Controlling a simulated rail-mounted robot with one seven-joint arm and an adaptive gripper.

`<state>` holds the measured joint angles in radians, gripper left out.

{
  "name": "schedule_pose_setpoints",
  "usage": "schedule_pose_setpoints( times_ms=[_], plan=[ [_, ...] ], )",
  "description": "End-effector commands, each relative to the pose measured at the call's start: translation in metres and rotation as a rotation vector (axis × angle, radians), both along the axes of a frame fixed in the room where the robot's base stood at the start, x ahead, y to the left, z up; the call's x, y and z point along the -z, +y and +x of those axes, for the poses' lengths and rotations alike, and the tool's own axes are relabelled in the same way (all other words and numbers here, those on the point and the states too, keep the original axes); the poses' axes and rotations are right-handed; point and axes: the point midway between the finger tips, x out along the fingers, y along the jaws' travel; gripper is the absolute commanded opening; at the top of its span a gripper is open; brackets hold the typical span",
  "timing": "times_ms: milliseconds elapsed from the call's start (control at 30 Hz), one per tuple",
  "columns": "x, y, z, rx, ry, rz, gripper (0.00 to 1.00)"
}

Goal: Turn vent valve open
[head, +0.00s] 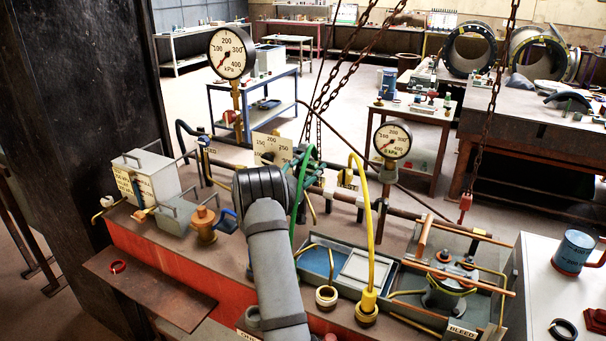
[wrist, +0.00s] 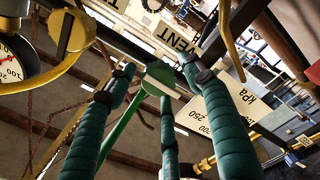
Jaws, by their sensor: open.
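A VENT plate (wrist: 172,38) with black letters is beyond my fingers in the wrist view. A green valve part (wrist: 157,77) with a flat end and a long green bar lies between my fingertips, close to the plate. It looks like the vent valve's handle, but I cannot tell how far it is turned. My gripper (wrist: 157,83) is open, its teal wrapped fingers spread around the green part; contact is unclear. In the head view, my arm mostly hides the gripper and valve; a green curved piece (head: 299,195) shows beside it.
A yellow round handle (wrist: 72,33) and a gauge (wrist: 12,62) are at left in the wrist view. Two dial gauges, left (head: 231,54) and right (head: 392,141), stand above the pipes. A yellow hose (head: 368,235) and a hanging chain (head: 486,115) are right of my arm.

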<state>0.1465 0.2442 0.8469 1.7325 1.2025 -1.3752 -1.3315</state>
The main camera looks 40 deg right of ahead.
Motion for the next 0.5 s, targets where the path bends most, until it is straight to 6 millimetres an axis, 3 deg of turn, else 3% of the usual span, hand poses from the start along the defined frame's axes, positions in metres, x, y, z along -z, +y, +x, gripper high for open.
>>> schedule_pose_setpoints(
  times_ms=[500],
  plan=[
    [-0.001,0.087,-0.04,-0.004,0.001,-0.002,0.52]
  ],
)
